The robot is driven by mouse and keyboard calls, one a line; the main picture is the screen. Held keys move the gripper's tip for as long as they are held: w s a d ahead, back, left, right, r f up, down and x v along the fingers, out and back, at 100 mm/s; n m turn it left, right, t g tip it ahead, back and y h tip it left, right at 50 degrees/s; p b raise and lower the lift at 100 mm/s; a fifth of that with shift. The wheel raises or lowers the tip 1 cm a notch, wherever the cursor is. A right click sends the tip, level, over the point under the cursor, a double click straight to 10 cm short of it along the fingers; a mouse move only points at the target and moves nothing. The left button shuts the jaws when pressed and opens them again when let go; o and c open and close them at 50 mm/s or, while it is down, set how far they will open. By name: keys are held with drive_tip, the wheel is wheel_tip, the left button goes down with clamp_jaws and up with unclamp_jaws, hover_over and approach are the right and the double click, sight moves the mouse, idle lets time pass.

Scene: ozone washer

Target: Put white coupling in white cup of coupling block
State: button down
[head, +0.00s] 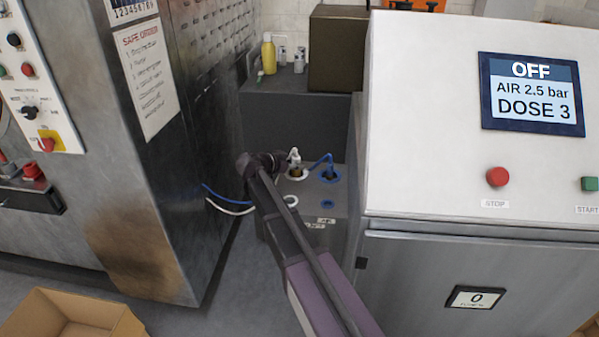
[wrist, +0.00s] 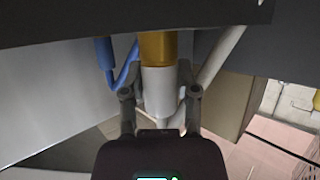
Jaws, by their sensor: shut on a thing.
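The white coupling (head: 295,156) has a white body and a brass end (wrist: 157,46). My gripper (head: 285,160) is shut on its white body, with one finger on each side in the wrist view (wrist: 160,98). The coupling is upright over the rear white-ringed cup (head: 297,177) of the grey coupling block (head: 318,232), brass end down. I cannot tell whether the brass end is in that cup or just above it. A front white cup (head: 290,201) is partly hidden by my arm.
A blue coupling (head: 330,172) with a blue hose stands in the rear blue cup, right of the white coupling. A front blue cup (head: 327,204) looks empty. The white control cabinet (head: 420,130) is close on the right, the steel machine (head: 150,200) on the left.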

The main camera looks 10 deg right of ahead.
drive_tip(key=shift+f+b, duration=0.5)
drive_tip(key=shift+f, duration=0.3)
drive_tip(key=shift+f, duration=0.2)
drive_tip(key=shift+c, duration=1.8)
unclamp_jaws()
drive_tip(key=shift+r, duration=0.2)
drive_tip(key=shift+s+a+r+p, duration=0.25)
drive_tip(key=shift+a+r+p, duration=0.05)
drive_tip(key=shift+a, duration=0.15)
drive_tip(key=p+v, duration=0.4)
drive_tip(key=v, duration=0.7)
